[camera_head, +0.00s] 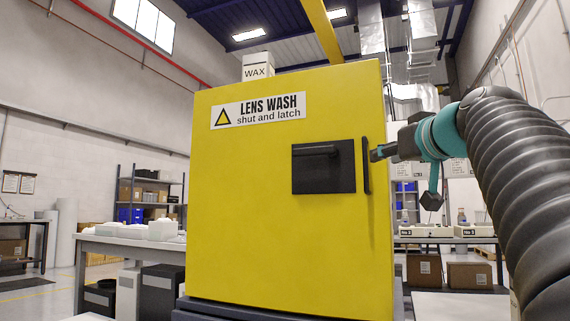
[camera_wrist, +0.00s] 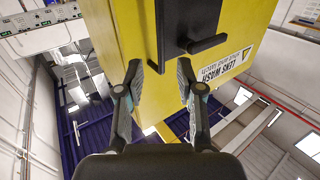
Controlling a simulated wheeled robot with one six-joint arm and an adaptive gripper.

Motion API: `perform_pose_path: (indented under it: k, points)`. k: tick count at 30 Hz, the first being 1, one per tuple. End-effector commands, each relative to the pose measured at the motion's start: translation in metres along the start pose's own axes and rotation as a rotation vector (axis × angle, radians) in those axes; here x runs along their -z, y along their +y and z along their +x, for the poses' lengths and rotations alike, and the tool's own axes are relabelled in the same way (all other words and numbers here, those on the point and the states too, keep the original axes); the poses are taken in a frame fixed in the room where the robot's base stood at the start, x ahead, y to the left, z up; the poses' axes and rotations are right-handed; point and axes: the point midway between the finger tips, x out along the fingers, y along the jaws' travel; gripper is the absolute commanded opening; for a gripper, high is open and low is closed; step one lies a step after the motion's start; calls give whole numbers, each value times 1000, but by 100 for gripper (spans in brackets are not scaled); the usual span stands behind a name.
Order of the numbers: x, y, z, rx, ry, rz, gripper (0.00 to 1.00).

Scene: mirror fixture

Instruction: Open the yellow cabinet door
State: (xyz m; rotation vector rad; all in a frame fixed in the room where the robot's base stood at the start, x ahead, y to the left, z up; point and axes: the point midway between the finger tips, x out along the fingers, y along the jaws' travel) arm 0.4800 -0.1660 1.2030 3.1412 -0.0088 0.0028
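The yellow cabinet door (camera_head: 250,220) fills the middle of the head view and looks shut. It also shows in the wrist view (camera_wrist: 130,30). A vertical black bar handle (camera_head: 366,165) stands near its right edge. Left of it, a black panel (camera_head: 322,180) carries a horizontal black lever (camera_head: 318,151). My gripper (camera_head: 377,153) is just right of the bar handle, at its upper half. In the wrist view, my gripper (camera_wrist: 159,68) is open, its fingertips apart on either side of the handle's end (camera_wrist: 160,38). Contact with the handle cannot be told.
A LENS WASH sign (camera_head: 258,110) is on the door's upper part. A white WAX box (camera_head: 257,66) sits on top of the cabinet. A grey table (camera_head: 130,244) stands at left. Cardboard boxes (camera_head: 468,274) and a bench with trays (camera_head: 440,231) are behind at right.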

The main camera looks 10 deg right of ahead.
Motion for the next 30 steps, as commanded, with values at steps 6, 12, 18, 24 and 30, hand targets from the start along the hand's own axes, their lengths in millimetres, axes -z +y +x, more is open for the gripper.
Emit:
perform_pose_path:
  k: [6,12,18,24,30]
  points:
    - [1,-1,43,4,-3,1,37]
    - [1,-1,75,3,-2,1,37]
    - [0,-1,92,1,-2,1,37]
    - [-1,0,96,0,-1,0,37]
    - [-1,0,96,0,-2,0,30]
